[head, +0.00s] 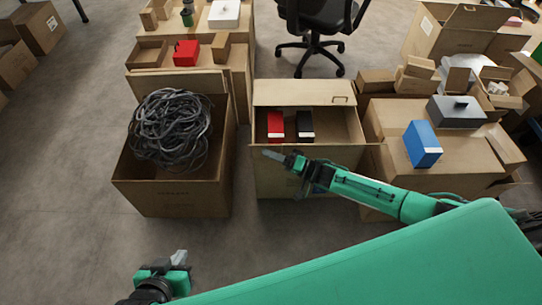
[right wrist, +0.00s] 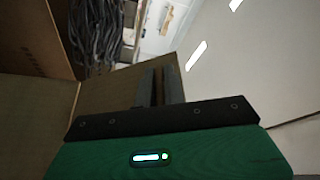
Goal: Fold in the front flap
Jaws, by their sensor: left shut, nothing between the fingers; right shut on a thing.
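The open carton (head: 265,185) stands in the middle of the head view, with a red box (head: 276,124) and a black box (head: 305,124) inside. Its back flap (head: 300,92) stands up. My right gripper (head: 272,155) is at the carton's front edge, near its left corner, and is shut on thin cardboard, seemingly the front flap. In the right wrist view a brown cardboard panel (right wrist: 110,92) lies at its fingers (right wrist: 160,85). My arm hides part of the front, so the flap's angle is unclear. My left gripper (head: 180,257) is shut and empty, low over the floor.
A carton with a coiled dark cable (head: 170,130) stands close on the left. Cartons on the right carry a blue box (head: 422,144) and a dark grey box (head: 457,110). An office chair (head: 315,30) is behind. The floor (head: 70,190) is free at left.

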